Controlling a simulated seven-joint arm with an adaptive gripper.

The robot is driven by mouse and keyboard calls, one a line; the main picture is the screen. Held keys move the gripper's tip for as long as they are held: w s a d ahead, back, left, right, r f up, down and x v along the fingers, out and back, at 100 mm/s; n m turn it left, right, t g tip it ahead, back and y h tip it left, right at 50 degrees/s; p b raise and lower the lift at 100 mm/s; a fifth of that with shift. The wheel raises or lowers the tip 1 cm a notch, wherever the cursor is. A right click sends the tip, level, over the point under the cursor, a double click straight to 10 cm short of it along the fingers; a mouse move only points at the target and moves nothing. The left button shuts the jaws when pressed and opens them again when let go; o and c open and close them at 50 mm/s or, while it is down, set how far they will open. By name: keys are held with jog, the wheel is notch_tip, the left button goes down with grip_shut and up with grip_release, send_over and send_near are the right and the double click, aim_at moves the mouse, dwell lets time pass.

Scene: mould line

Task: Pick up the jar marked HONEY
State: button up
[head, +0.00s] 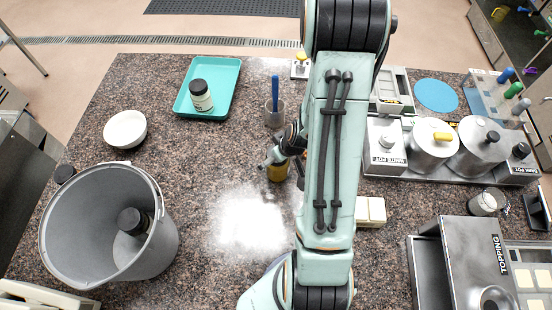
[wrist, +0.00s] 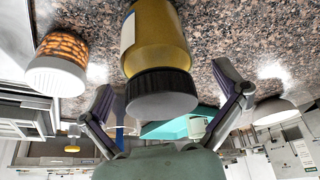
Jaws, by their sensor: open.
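A jar with golden-yellow contents and a black lid (wrist: 160,95) stands on the counter near my gripper (wrist: 165,82). In the wrist view its body rises between my two spread fingers, with clear gaps on both sides. A pale label edge shows on its left side, but no lettering can be read, so I cannot tell if it is the HONEY jar. In the head view only its yellow body (head: 278,173) shows beneath my gripper (head: 280,160), partly hidden by it. My gripper is open and empty.
A black-lidded jar (head: 201,98) stands on a teal tray (head: 234,70). A grey bucket (head: 165,245) holds another black-lidded jar (head: 133,222). A cup (head: 275,117) with a blue-handled tool stands close behind my gripper. Metal pots (head: 433,150) stand right.

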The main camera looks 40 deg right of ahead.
jog(key=shift+w+f, duration=0.15)
jog(key=shift+f, duration=0.25)
jog(key=c, duration=1.3)
jog(key=shift+r, duration=0.1)
